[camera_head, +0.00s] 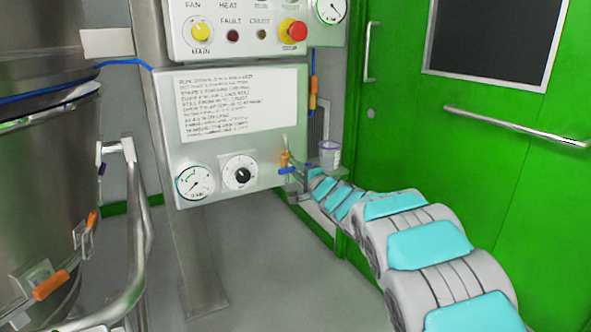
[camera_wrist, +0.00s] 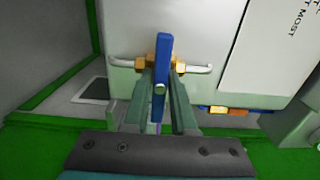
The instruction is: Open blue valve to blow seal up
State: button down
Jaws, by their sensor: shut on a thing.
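The blue valve handle (camera_wrist: 164,55) is a flat lever on a brass valve body (camera_wrist: 152,64), set in a thin metal pipe (camera_wrist: 200,68). In the wrist view the lever lies across the pipe. In the head view the blue handle (camera_head: 287,171) sticks out at the lower right edge of the control panel, roughly level, with the pipe running upright. My gripper (camera_wrist: 167,96) has a finger on each side of the lever and is shut on it. In the head view my gripper (camera_head: 301,174) is small and partly hidden by my arm.
The steel panel (camera_head: 225,155) carries a pressure gauge (camera_head: 194,183) and a black knob (camera_head: 242,174). A white tub (camera_head: 330,154) stands on a small shelf just behind my arm. A green door (camera_head: 470,180) with a rail is close on the right. A steel vessel (camera_head: 45,190) stands left.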

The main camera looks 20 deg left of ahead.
jog(key=n+p, duration=0.3)
jog(key=shift+r, duration=0.1)
jog(key=n+p, duration=0.1)
jog(key=n, duration=0.9)
jog(key=shift+f, duration=0.2)
jog(key=shift+n+b, duration=1)
jog(key=shift+n, duration=1.4)
jog(key=c, duration=0.7)
grip_release()
